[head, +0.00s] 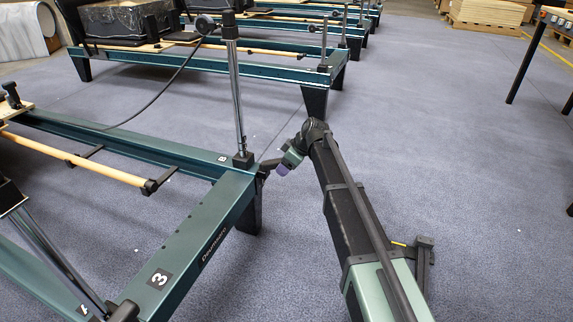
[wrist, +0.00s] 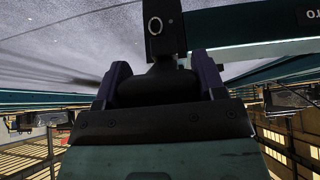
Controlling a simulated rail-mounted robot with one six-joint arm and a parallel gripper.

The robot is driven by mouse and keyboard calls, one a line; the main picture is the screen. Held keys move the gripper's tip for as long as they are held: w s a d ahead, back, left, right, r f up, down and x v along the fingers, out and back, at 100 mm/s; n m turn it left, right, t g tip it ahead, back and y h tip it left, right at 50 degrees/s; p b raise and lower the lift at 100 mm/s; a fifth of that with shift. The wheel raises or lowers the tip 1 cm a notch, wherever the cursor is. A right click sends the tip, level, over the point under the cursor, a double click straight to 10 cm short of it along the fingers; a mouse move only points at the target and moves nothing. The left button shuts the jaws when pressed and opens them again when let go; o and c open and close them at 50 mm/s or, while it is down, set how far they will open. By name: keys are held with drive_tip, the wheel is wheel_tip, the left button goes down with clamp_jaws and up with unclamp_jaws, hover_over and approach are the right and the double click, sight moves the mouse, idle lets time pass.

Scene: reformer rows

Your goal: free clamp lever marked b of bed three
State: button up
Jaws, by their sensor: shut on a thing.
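Bed three is the near teal frame (head: 205,235), with a white 3 on a black plate on its end beam. The mark B (head: 222,158) sits at the far corner, beside an upright chrome post (head: 236,95). The black clamp lever b (head: 268,166) sticks out from that corner by the post's foot. My gripper (head: 284,164) is at its outer end, shut on it. In the wrist view the black lever (wrist: 163,35) runs up between the two purple-lined fingers of my gripper (wrist: 160,82). The lever's inner end is hard to make out.
A second post (head: 60,255) stands at the near corner marked A. More beds (head: 270,70) stand behind in a row. Open carpet (head: 440,130) lies to the right, with a table (head: 530,60) at upper right.

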drive_tip(key=o, duration=1.3)
drive_tip(key=p+v, duration=0.9)
drive_tip(key=v, duration=0.1)
drive_tip(key=shift+d+r, duration=0.1)
drive_tip(key=shift+r, duration=0.25)
